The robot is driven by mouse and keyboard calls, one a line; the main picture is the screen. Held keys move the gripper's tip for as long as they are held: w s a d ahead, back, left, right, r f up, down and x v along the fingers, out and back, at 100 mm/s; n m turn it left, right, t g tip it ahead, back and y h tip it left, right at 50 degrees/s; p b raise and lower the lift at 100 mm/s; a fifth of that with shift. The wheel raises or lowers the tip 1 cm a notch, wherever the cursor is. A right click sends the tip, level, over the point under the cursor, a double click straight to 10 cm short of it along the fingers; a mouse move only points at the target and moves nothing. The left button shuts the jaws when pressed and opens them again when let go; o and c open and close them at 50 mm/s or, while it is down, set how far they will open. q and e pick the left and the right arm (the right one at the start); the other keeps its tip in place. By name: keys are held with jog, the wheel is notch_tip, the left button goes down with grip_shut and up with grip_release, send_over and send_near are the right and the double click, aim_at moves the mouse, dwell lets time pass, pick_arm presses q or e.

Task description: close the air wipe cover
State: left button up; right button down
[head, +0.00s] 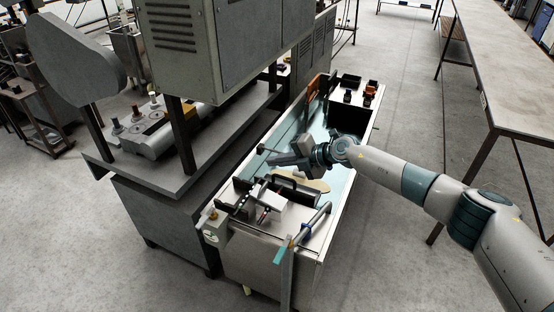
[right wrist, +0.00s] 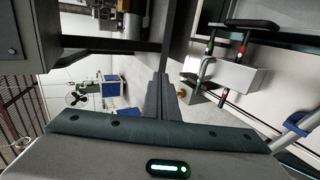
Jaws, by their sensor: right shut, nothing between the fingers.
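The air wipe (head: 271,207) looks like a pale box with small red and green fittings, on the near end of the long trough. A black bar handle (head: 298,186) stands beside it, apparently on its cover; I cannot tell how far the cover is open. In the right wrist view the pale box (right wrist: 232,77) and a black handle (right wrist: 252,24) show at the upper right. My right gripper (head: 271,161) is shut and empty above the trough, beyond the box and apart from it. Its shut fingers (right wrist: 164,98) show in the wrist view. My left gripper is not in view.
The steel trough (head: 345,185) runs away to the back, with small black and orange parts at its far end. A large grey machine (head: 185,50) stands close on the left. A long table (head: 505,70) stands at the right, with bare floor between.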

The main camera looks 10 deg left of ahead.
jog(key=shift+d+r, duration=0.25)
jog(key=shift+r, duration=0.05)
